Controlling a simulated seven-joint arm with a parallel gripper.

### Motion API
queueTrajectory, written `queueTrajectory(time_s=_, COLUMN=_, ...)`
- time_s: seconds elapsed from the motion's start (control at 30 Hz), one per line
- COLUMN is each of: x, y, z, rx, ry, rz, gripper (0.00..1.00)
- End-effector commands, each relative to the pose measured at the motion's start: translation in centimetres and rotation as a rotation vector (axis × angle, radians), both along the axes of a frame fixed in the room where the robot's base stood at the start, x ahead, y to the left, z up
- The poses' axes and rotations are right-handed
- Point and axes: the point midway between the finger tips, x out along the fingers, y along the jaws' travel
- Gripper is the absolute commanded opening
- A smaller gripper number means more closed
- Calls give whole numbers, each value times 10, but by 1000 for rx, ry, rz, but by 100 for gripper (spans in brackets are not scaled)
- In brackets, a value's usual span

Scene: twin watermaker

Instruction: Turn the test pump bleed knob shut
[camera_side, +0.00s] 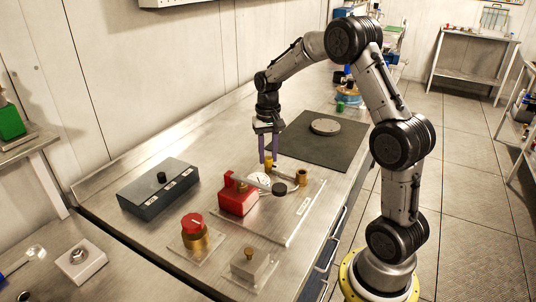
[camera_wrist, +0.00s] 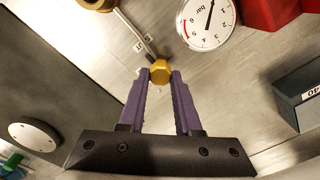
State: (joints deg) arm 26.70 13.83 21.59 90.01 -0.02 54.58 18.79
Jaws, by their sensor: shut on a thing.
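The bleed knob is a small yellow knob (camera_wrist: 160,72) in the wrist view, between the tips of my purple fingers. It also shows in the side view (camera_side: 269,161), right under the fingertips. My gripper (camera_wrist: 160,80) points down and is shut on this knob; in the side view my gripper (camera_side: 268,160) stands over the back of the test pump. The red test pump body (camera_side: 238,196) sits on a clear base plate (camera_side: 288,222). A round white gauge (camera_wrist: 207,22) marked "bar" is beside the knob. A small label and a thin pointer lie near the knob.
A dark grey box (camera_side: 158,187) with a black knob stands left of the pump. A red-topped brass valve (camera_side: 193,228) and a small metal block (camera_side: 250,265) are in front. Behind lies a dark mat (camera_side: 325,150) with a round grey disc (camera_side: 325,127).

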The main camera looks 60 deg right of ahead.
Motion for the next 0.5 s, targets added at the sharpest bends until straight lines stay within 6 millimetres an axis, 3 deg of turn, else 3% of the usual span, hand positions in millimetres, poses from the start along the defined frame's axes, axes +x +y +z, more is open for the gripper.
queueTrajectory(time_s=0.4, x=0, y=0, z=1, rx=1, ry=-1, rz=-9, gripper=0)
queueTrajectory(time_s=0.43, x=0, y=0, z=2, rx=1, ry=-1, rz=-9, gripper=36)
queueTrajectory(time_s=0.5, x=0, y=0, z=1, rx=0, ry=-1, rz=-9, gripper=49)
